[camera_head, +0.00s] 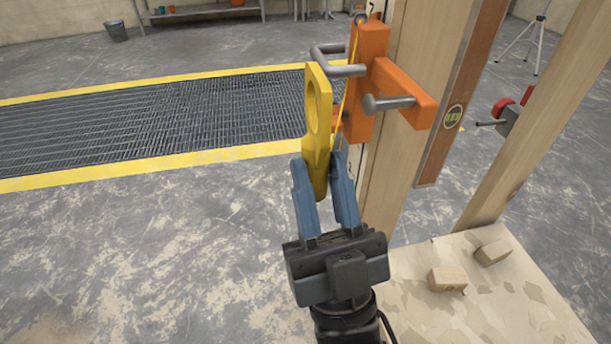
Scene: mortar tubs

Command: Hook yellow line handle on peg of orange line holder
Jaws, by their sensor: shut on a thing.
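The yellow line handle (319,95) is a flat upright plate with an oval hole in its upper part. My gripper (325,172), with blue fingers, is shut on the handle's lower end. The orange line holder (368,75) is fixed to a wooden post, just right of and behind the handle. A grey peg (388,103) with a rounded head sticks out from the holder's right arm. A bent grey hook (340,69) sticks out at the holder's upper left, close to the handle's top. A thin yellow line runs down the holder's front. I cannot tell whether the handle touches the hook.
The wooden post (408,130) carries a brown level (462,95) on its right. A second slanted timber (545,120) stands further right. A wooden board (470,310) with two small blocks lies at lower right. The floor at left is clear up to the yellow-edged grating.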

